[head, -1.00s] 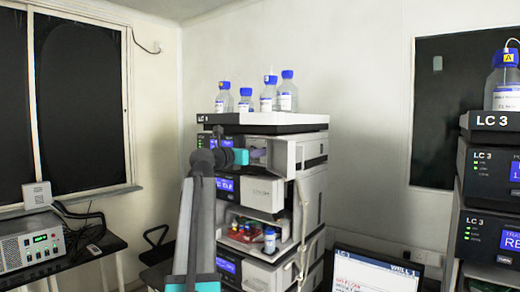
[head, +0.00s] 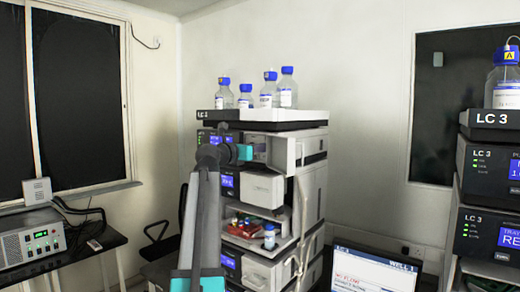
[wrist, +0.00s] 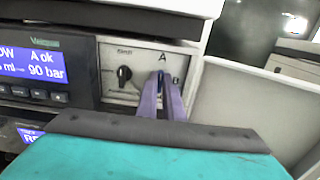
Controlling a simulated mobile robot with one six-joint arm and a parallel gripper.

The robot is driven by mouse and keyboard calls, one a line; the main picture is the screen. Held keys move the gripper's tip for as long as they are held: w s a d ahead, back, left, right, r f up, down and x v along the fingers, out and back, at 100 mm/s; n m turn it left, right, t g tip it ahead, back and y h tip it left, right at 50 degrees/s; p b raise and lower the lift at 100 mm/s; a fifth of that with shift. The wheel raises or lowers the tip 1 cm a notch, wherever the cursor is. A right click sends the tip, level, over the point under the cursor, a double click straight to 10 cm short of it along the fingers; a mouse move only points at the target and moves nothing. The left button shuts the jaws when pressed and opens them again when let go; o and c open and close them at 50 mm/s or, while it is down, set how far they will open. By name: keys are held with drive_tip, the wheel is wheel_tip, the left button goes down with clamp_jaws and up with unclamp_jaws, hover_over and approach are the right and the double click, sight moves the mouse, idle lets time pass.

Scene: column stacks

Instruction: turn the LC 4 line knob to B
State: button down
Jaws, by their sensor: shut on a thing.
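The pump module's pale valve panel (wrist: 143,58) faces me in the wrist view, with an "A" mark above and what looks like a "B" to the right. My gripper (wrist: 161,84) has its two purple fingers shut on the small line knob between these marks. The fingers hide most of the knob, so I cannot tell its pointing. A separate black knob (wrist: 124,76) sits to the left, clear of the fingers. In the head view my gripper (head: 256,152) reaches into the middle stack (head: 262,190). Its label is small and looks like "LC 3".
Blue-capped bottles (head: 268,92) stand on top of the stack. An open pale door (wrist: 262,115) stands close right of the fingers. A display (wrist: 43,68) left of the panel reads 90 bar. A laptop (head: 375,270) and another stack (head: 490,190) stand to the right.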

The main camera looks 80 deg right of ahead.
drive_tip(key=shift+s+f+m+b, duration=0.1)
drive_tip(key=shift+f+m+b, duration=0.05)
drive_tip(key=shift+m+b, duration=0.3)
drive_tip(key=m+b, duration=0.2)
drive_tip(key=m, duration=0.1)
drive_tip(key=shift+a+f+m, duration=0.1)
drive_tip(key=shift+f+m, duration=0.05)
drive_tip(key=shift+m, duration=0.2)
drive_tip(key=m+b, duration=0.3)
drive_tip(key=m, duration=0.1)
drive_tip(key=shift+f+m, duration=0.1)
drive_tip(key=shift+m, duration=0.2)
drive_tip(key=m+b, duration=0.4)
drive_tip(key=shift+s+f, duration=0.1)
drive_tip(key=m+b, duration=0.3)
drive_tip(key=m, duration=0.1)
drive_tip(key=shift+m, duration=0.4)
drive_tip(key=c, duration=1.9)
unclamp_jaws()
drive_tip(key=shift+a+r, duration=0.2)
drive_tip(key=shift+r, duration=0.05)
drive_tip(key=shift+d, duration=0.1)
